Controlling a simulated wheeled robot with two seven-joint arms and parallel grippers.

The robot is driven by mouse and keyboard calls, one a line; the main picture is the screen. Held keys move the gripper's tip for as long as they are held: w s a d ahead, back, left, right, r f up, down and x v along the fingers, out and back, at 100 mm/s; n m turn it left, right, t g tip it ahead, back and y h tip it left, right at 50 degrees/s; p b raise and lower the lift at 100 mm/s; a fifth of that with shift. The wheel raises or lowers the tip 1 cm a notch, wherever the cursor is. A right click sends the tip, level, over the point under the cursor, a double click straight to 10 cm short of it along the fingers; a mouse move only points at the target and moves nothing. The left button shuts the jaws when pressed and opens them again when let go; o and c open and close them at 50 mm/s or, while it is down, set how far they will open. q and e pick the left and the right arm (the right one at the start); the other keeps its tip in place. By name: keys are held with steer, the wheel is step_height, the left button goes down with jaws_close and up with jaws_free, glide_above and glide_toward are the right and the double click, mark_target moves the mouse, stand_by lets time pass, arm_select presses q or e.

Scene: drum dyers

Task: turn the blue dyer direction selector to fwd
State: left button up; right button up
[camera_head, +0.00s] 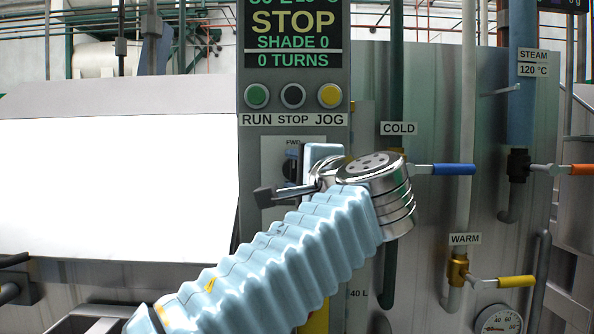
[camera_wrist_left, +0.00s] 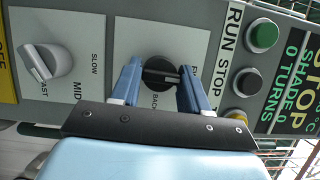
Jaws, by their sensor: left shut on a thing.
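The direction selector is a black rotary knob (camera_wrist_left: 161,72) on a pale plate in the left wrist view. In the head view its dark edge (camera_head: 290,168) shows below the FWD label, mostly covered by my gripper. My left gripper (camera_head: 308,170) is at the panel. In the left wrist view its two blue fingers (camera_wrist_left: 157,84) stand on either side of the knob, shut on it. One finger partly covers the FWD lettering; the BACK lettering shows below the knob. I cannot tell clearly which position the knob points to. My right gripper is not in view.
Above the selector are the green RUN (camera_head: 257,95), black STOP (camera_head: 293,95) and yellow JOG (camera_head: 329,95) buttons, under a display (camera_head: 292,30) reading STOP. A grey speed knob (camera_wrist_left: 42,63) sits beside it. A blue-handled valve lever (camera_head: 445,169) projects at the right.

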arm_select(q)
steer(key=shift+n, duration=0.3)
stand_by(0.4)
steer(key=o, duration=1)
steer(key=shift+c, duration=0.2)
steer(key=b+v, duration=0.1)
steer(key=v, duration=1.2)
steer(key=shift+s+r+b, duration=0.15)
steer(key=shift+s+b, duration=0.15)
steer(key=shift+s, duration=0.1)
